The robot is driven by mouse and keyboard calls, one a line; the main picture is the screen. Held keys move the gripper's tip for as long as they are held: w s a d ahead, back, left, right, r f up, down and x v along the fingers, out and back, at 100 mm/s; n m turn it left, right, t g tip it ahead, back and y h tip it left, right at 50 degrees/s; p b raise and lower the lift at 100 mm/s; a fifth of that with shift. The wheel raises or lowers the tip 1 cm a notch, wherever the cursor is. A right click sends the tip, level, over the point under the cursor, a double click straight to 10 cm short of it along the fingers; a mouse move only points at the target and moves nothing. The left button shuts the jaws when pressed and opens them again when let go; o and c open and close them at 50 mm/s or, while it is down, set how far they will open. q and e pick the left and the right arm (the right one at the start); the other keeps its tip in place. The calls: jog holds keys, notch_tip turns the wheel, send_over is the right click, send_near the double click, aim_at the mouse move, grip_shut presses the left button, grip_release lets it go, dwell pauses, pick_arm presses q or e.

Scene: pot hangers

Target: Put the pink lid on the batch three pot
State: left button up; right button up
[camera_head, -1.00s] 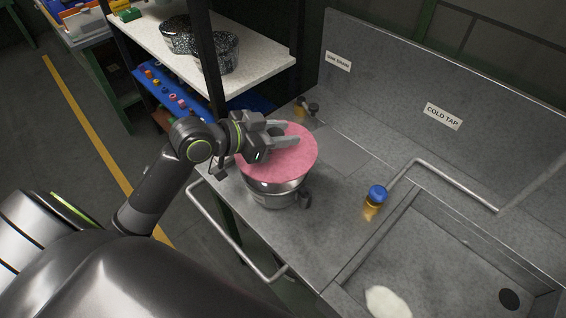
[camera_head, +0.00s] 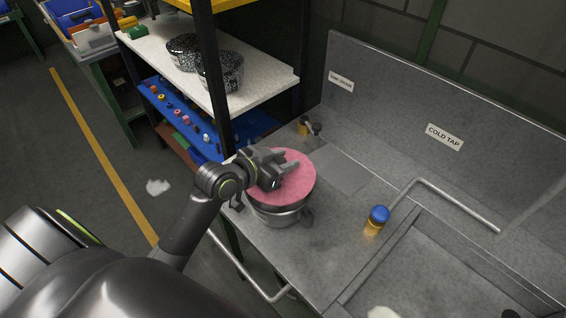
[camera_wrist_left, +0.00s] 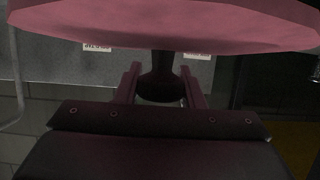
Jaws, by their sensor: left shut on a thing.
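The pink lid (camera_head: 300,188) is a flat disc over a shiny metal pot (camera_head: 278,216) on the steel counter. My left gripper (camera_head: 286,166) lies over the lid's top from the left. In the left wrist view, the gripper's fingers (camera_wrist_left: 160,88) are shut around the lid's dark knob (camera_wrist_left: 158,68), with the pink lid (camera_wrist_left: 165,25) across the top of the picture. The lid hides the pot's mouth, and I cannot tell whether it touches the rim. No batch label is readable on the pot. My right gripper is not in view.
A rail (camera_head: 245,272) runs along the counter's front. A shelf (camera_head: 255,92) with speckled dark pots (camera_head: 220,72) is behind left. A white scrap (camera_head: 158,187) lies on the floor.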

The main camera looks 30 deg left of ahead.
pick_arm(q)
jog(key=shift+f, duration=0.65)
jog(key=shift+f+b, duration=0.35)
jog(key=shift+f, duration=0.25)
jog(key=o, duration=1.1)
